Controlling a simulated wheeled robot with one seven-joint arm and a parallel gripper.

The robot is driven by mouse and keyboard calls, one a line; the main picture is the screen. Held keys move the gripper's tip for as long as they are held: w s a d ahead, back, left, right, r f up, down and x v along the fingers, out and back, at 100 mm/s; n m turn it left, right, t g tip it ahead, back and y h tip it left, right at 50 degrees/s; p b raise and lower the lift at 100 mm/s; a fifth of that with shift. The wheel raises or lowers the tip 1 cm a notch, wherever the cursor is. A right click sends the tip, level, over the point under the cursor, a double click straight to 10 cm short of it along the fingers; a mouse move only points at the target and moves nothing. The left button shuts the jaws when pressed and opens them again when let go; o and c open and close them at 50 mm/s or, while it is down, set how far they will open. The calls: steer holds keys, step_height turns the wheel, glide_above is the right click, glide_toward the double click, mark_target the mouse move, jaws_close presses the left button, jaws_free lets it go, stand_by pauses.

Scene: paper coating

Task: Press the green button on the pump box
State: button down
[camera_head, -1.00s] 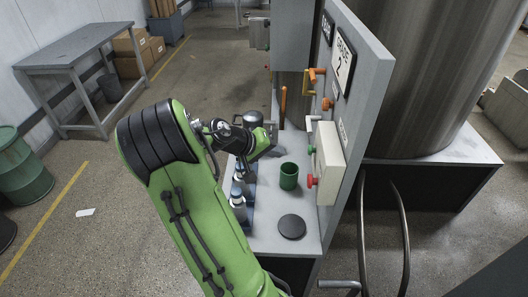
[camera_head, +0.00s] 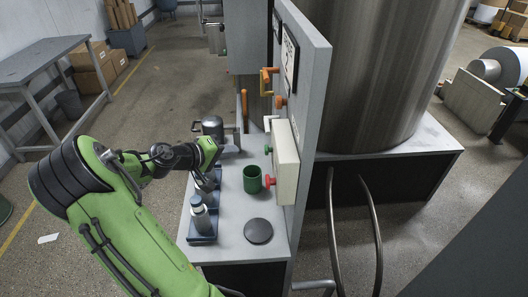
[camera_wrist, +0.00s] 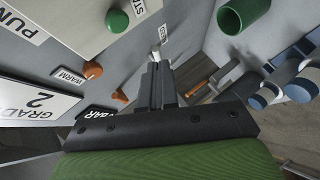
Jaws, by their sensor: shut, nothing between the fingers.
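The pump box (camera_head: 286,163) is a pale box on the side of the grey panel in the head view. Its green button (camera_head: 267,149) sticks out to the left, above a red button (camera_head: 269,181). In the wrist view the green button (camera_wrist: 117,20) is at the top, beside part of a START label. My gripper (camera_wrist: 156,68) is shut and empty, its fingers pointing up the wrist view. In the head view it is left of the box, apart from the button. The fingertips are hard to make out there.
A green cup (camera_head: 252,180) stands just left of the red button. A dark disc (camera_head: 258,231) lies in front. Bottles (camera_head: 201,217) stand in a blue tray, and a metal pot (camera_head: 212,128) is behind. Orange handles (camera_head: 268,76) stick out from the panel (camera_head: 305,125).

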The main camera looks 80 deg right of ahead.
steer(key=shift+s+d+b, duration=0.15)
steer(key=shift+s+d, duration=0.05)
steer(key=shift+s, duration=0.7)
steer(key=shift+s+d+b, duration=0.15)
steer(key=shift+s+d, duration=0.05)
steer(key=shift+s, duration=0.7)
steer(key=shift+s+d+b, duration=0.15)
steer(key=shift+s+d, duration=0.05)
steer(key=shift+s, duration=0.7)
steer(key=shift+s, duration=0.1)
steer(key=shift+s+d, duration=0.1)
steer(key=shift+s, duration=0.25)
steer(key=shift+s+d, duration=0.1)
steer(key=shift+s, duration=0.4)
steer(key=shift+w, duration=0.1)
stand_by(0.5)
steer(key=shift+w+a, duration=0.2)
steer(key=shift+w, duration=0.6)
steer(key=shift+w+a+p, duration=0.15)
steer(key=shift+w+a, duration=0.05)
steer(key=shift+w, duration=0.6)
steer(key=shift+w+a+p, duration=0.1)
steer(key=shift+w+a, duration=0.05)
steer(key=shift+w, duration=0.7)
steer(key=shift+w+a+p, duration=0.15)
steer(key=shift+w+a, duration=0.05)
steer(key=shift+w, duration=0.6)
